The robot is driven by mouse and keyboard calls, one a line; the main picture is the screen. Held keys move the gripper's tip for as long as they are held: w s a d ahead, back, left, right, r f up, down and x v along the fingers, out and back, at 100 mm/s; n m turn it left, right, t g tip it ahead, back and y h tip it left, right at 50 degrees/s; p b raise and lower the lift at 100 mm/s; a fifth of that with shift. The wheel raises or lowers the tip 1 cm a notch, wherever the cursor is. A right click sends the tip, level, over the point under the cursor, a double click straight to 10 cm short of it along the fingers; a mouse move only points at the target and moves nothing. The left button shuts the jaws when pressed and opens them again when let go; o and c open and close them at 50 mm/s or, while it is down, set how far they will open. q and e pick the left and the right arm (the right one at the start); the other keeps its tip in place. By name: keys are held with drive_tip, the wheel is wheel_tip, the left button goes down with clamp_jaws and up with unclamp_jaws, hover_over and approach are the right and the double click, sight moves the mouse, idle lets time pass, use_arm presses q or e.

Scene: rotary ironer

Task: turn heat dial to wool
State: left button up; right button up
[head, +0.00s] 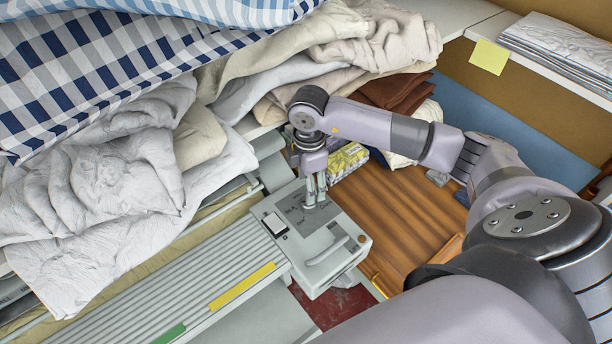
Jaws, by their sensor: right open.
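The rotary ironer's grey control box (342,266) sits at the centre, at the right end of the ribbed ironer bed. I cannot tell whether the fingers touch anything or stand around the dial. My left gripper is out of view.
Crumpled white and beige linens (100,185) and a blue checked cloth (85,65) fill the left and top. A yellow patterned packet (348,158) lies just behind the control box. A brown slatted wooden surface (405,215) is to the right. Folded sheets (560,45) lie top right.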

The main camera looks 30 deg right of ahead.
wheel_tip(320, 180, down, 7)
drive_tip(key=shift+s+a+r+p, duration=0.1)
drive_tip(key=shift+p, duration=0.8)
drive_tip(key=shift+c, duration=0.5)
drive_tip(key=c, duration=1.1)
